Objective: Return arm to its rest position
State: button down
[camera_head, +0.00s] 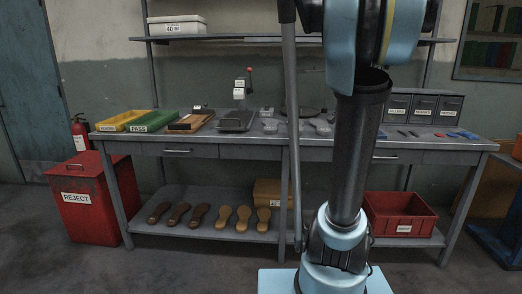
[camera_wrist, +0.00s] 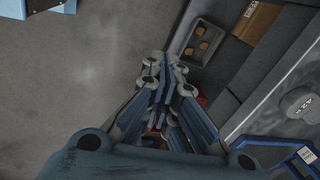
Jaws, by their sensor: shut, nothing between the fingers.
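My arm (camera_head: 360,150) stands in front of the workbench in the head view, its dark link rising from a light blue joint near the floor to a larger blue joint at the top. My gripper (camera_wrist: 168,64) shows in the wrist view, its fingers together and empty. The head view does not clearly show the gripper. Below the fingers the wrist view shows grey floor and, to the right, dark surfaces.
The workbench (camera_head: 240,139) carries a yellow tray (camera_head: 122,119), a green PASS tray (camera_head: 152,120) and grey bins. Soles and a red crate (camera_head: 400,214) are on its lower shelf. A red REJECT bin (camera_head: 75,197) stands left. Floor in front is clear at left.

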jog(key=s+a+f+n, duration=0.6)
jog(key=s+f+n, duration=0.1)
jog(key=s, duration=0.3)
jog(key=s+a+f+n, duration=0.6)
jog(key=s+f+n, duration=0.2)
jog(key=s+n, duration=0.2)
jog(key=shift+s+a, duration=0.25)
jog(key=shift+a, duration=0.05)
